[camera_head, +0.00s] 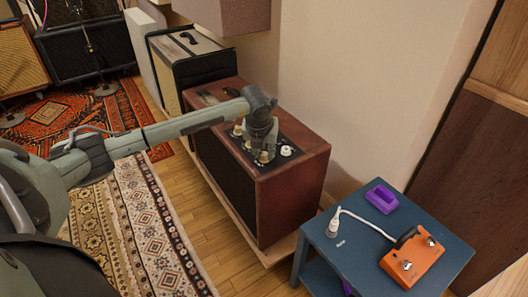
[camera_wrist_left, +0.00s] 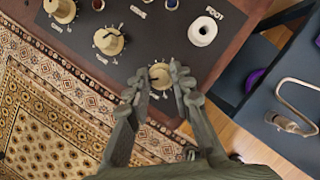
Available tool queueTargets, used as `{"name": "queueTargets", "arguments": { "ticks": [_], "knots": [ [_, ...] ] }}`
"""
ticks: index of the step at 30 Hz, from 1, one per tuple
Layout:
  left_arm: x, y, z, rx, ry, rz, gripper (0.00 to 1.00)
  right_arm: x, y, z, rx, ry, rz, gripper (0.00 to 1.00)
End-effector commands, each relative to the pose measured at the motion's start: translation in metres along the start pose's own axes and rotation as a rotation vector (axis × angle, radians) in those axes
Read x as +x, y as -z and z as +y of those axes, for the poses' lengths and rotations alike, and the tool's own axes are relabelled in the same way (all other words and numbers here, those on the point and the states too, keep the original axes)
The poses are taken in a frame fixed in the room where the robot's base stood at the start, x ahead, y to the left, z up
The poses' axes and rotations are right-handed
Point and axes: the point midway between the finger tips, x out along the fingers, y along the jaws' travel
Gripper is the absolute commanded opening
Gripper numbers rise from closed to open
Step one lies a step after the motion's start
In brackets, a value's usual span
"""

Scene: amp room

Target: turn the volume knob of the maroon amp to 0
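The maroon amp (camera_head: 300,184) stands on a wooden plank, with a dark control panel on top. In the left wrist view the panel (camera_wrist_left: 135,55) carries several cream knobs. One cream knob (camera_wrist_left: 160,77) lies between the fingertips of my left gripper (camera_wrist_left: 161,78), which are apart with a small gap on both sides. Whether they touch it is unclear. A second knob (camera_wrist_left: 109,41) and a third knob (camera_wrist_left: 62,9) are to its upper left. I cannot read which label is volume. In the head view my left gripper (camera_head: 261,143) points down over the panel. My right gripper is out of view.
A white round FOOT fitting (camera_wrist_left: 202,31) stands on the panel right of the gripper. A blue side table (camera_head: 355,255) with an orange pedal (camera_head: 411,262) and purple item (camera_head: 381,198) stands right of the amp. A black-and-cream amp (camera_head: 190,57) stands behind; the wall is close.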

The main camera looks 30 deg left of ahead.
Motion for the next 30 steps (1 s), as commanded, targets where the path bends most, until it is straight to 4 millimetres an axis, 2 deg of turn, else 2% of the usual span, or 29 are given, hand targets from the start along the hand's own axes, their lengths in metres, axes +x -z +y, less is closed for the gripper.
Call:
{"name": "queueTargets", "arguments": {
  "ticks": [1, 3, 4, 14, 17, 30],
  "knots": [
    [0.000, 0.000, 0.000, 0.000, 0.000, -0.001, 0.31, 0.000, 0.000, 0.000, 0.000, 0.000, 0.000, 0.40],
    [0.000, 0.000, 0.000, 0.000, 0.000, 0.000, 0.40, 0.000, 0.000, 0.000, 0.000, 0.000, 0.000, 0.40],
    [0.000, 0.000, 0.000, 0.000, 0.000, 0.000, 0.41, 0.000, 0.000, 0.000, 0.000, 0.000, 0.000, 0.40],
    [-0.004, 0.000, 0.000, 0.001, 0.000, -0.001, 0.41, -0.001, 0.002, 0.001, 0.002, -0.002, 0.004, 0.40],
    [-0.015, -0.001, 0.000, 0.001, 0.001, -0.003, 0.41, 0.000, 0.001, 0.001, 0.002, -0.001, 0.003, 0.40],
    [-0.102, -0.001, 0.000, 0.002, 0.002, -0.003, 0.41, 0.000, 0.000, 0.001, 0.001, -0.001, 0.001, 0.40]
  ]
}}
